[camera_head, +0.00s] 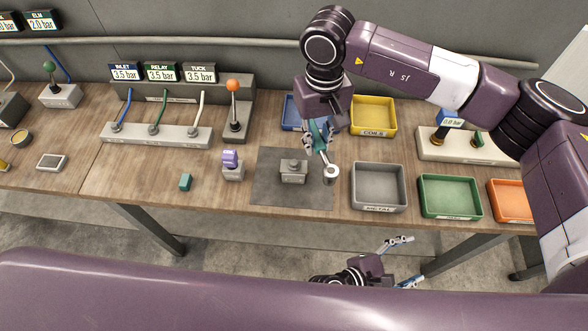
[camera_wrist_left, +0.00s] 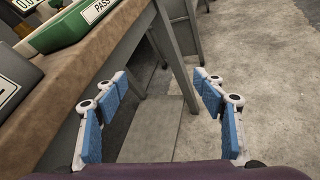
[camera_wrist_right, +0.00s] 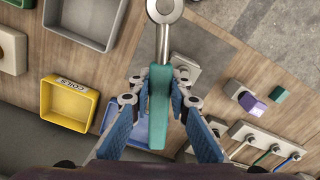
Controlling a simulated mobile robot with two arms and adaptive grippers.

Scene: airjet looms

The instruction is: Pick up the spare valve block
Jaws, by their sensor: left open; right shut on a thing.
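My right gripper (camera_head: 319,148) is shut on the teal handle of a ring-ended tool (camera_wrist_right: 158,105). The tool's metal ring (camera_head: 331,173) hangs over the right part of a dark mat (camera_head: 270,194). A small light block with a purple top (camera_head: 232,165) stands left of the mat. No label tells which is the spare valve block. My left gripper (camera_head: 410,261) is open and empty in front of the bench.
A blue tray (camera_head: 290,112) and yellow tray (camera_head: 373,101) stand behind; grey (camera_head: 379,168), green (camera_head: 450,180) and orange (camera_head: 512,186) trays stand right. A teal block (camera_head: 185,181) lies left, before a hose manifold (camera_head: 155,135) and an orange-knobbed lever (camera_head: 233,86).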

